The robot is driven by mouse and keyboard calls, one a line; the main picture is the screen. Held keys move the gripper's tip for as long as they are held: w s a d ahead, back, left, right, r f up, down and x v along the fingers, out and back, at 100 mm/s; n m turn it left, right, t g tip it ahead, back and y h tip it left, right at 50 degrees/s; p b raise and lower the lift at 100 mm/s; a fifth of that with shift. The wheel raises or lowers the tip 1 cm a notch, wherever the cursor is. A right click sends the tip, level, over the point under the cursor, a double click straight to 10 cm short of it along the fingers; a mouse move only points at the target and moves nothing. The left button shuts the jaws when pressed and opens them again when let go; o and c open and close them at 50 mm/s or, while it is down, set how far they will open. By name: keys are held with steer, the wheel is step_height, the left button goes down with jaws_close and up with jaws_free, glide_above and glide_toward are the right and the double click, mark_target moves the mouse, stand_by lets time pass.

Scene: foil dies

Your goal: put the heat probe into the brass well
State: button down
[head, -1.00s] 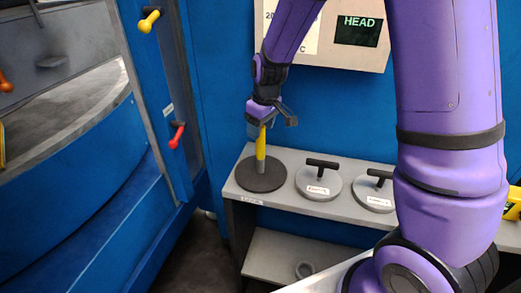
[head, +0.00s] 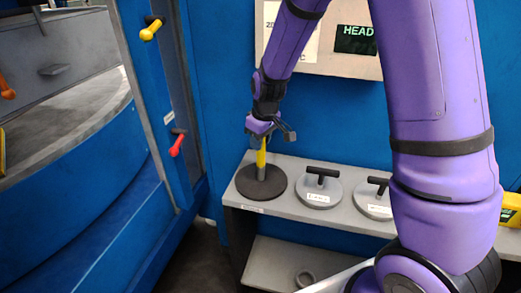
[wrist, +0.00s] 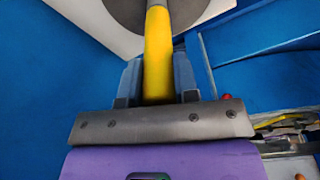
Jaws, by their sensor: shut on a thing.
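The heat probe, a rod with a yellow handle (head: 261,158) and a grey lower end, stands upright at the dark grey round disc (head: 246,184) on the left end of the shelf. Whether its foot rests on the disc or in a hole in it is hidden. My gripper (head: 263,139) is above the disc, shut on the yellow handle. In the wrist view the handle (wrist: 158,55) runs between the two fingers of my gripper (wrist: 157,82), with the disc (wrist: 125,10) beyond. I cannot make out a brass well in either view.
Two grey discs with black T-handles, one at the middle (head: 319,193) and one partly behind my arm (head: 372,207), stand on the grey shelf (head: 290,223). A blue cabinet with a red-handled lever (head: 176,146) stands left. A yellow thing is at right.

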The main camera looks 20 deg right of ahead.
steer(key=shift+r, duration=0.1)
steer(key=r, duration=0.1)
steer(key=s+r, duration=0.1)
steer(key=r, duration=0.1)
steer(key=shift+s+r, duration=0.1)
steer(key=shift+r, duration=0.15)
steer(key=s+r, duration=0.1)
steer(key=s, duration=1.4)
steer(key=shift+a+r, duration=0.15)
steer(key=shift+a, duration=0.2)
steer(key=shift+w+a, duration=0.1)
steer(key=shift+a, duration=0.05)
